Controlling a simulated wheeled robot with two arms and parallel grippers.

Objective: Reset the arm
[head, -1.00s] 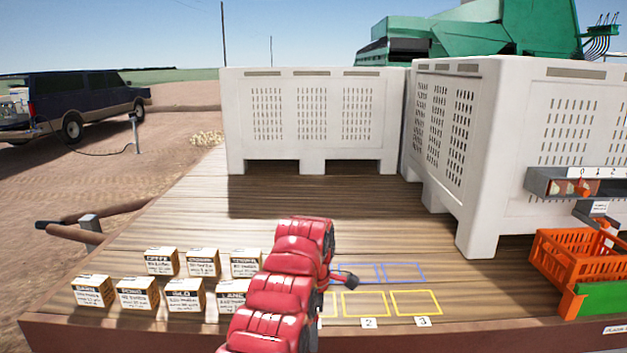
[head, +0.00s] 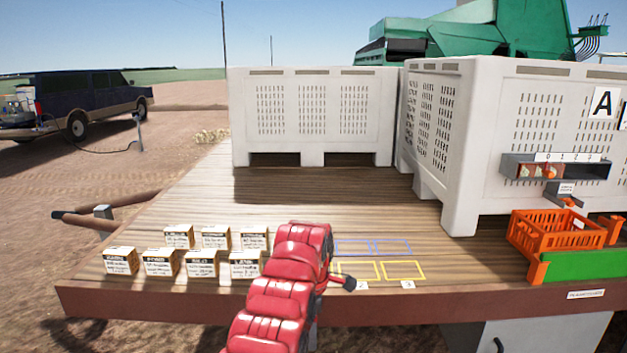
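My red segmented arm (head: 275,290) comes in from the bottom, left of centre, and reaches over the front edge of the wooden deck (head: 320,210). A small dark part, seemingly the tip of my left gripper (head: 346,283), sticks out to the right of the arm's end, by the yellow outlines (head: 403,270). Its fingers are too small and hidden to tell whether they are open or shut. Nothing is seen held in it. My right gripper is not in view.
Several small labelled boxes (head: 202,264) stand in two rows left of the arm. Blue outlines (head: 393,248) lie behind the yellow ones. An orange crate (head: 556,236) is at right. Large white bins (head: 312,115) stand behind. The deck's middle is bare.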

